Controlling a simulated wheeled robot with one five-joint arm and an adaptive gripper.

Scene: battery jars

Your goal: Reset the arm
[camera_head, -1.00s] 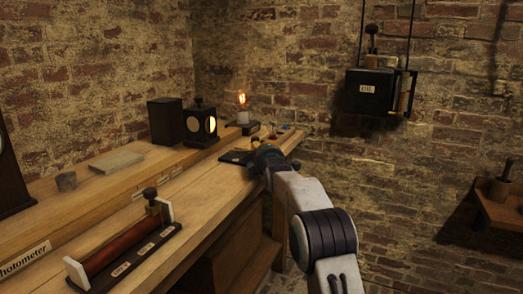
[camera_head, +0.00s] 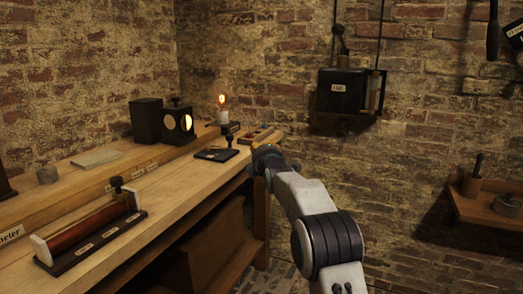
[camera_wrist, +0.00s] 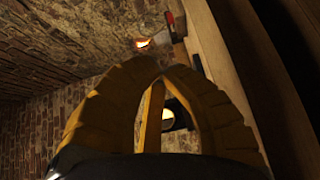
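My gripper (camera_head: 265,155) is at the right edge of the wooden bench (camera_head: 165,198) in the head view, small and partly hidden by my own wrist. In the wrist view its yellow fingers (camera_wrist: 166,68) come together at their tips. I see nothing between them. My arm stretches forward from the lower right, to the right of the bench.
A lamp (camera_head: 222,112) glows at the bench's far end, beside a black lantern box (camera_head: 178,124). A dark plate with a knob (camera_head: 217,155) lies near my gripper. A red coil (camera_head: 88,232) sits in front. A black box (camera_head: 342,92) hangs on the brick wall.

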